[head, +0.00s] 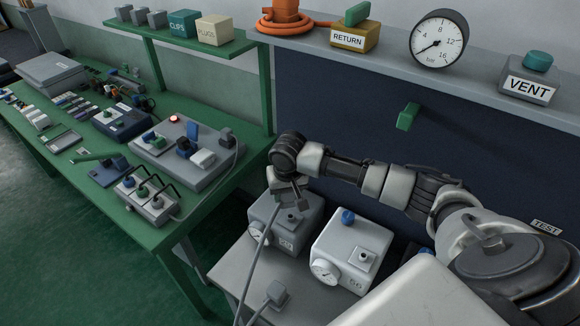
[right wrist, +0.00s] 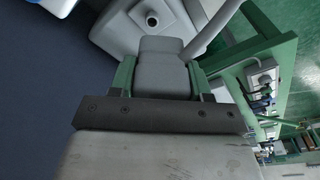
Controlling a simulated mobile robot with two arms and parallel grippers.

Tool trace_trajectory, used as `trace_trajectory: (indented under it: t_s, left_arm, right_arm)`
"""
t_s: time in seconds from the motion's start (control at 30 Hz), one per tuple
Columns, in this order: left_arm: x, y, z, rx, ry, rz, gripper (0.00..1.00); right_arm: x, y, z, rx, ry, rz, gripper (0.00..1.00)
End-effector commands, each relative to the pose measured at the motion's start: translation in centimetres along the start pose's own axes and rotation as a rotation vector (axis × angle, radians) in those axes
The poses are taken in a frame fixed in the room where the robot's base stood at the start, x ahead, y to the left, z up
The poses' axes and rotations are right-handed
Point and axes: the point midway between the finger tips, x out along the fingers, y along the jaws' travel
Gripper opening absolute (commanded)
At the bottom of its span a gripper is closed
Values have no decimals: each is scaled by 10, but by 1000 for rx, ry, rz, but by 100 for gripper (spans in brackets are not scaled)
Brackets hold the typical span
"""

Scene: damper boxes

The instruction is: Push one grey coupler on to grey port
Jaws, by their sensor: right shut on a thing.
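My right gripper (head: 291,188) reaches in from the right and is shut on a grey coupler (head: 302,204) above the grey box (head: 268,211). In the right wrist view, the green fingers (right wrist: 160,82) grip the grey coupler (right wrist: 161,65) from both sides. The grey port (head: 291,217) stands on top of the grey box, just below the coupler. It shows as a round dark-centred fitting (right wrist: 152,19) beyond the coupler's far end; the two look apart. A second grey coupler (head: 276,292) lies on the grey table. My left gripper is not in view.
A white box (head: 352,238) with a gauge, blue knob and square port stands right of the grey box. A grey hose (head: 254,262) runs down in front of the grey box. The green bench (head: 180,226) with devices is at left. A shelf with a VENT box (head: 530,90) is behind.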

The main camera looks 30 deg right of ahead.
Motion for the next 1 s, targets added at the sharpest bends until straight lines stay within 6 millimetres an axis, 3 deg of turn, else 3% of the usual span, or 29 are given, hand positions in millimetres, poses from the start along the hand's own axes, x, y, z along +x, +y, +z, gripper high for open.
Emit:
trace_trajectory:
  t_s: [0.03, 0.1, 0.37, 1.0]
  left_arm:
    - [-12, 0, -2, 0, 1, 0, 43]
    - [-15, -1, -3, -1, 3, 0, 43]
    - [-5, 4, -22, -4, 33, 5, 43]
    - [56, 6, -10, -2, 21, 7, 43]
  right_arm:
    - [-6, 5, -4, 13, -5, 5, 19]
    - [-4, 9, -7, 21, -7, 8, 19]
    - [10, 12, -7, 26, -6, 11, 19]
    - [64, 12, 0, 25, -4, 11, 19]
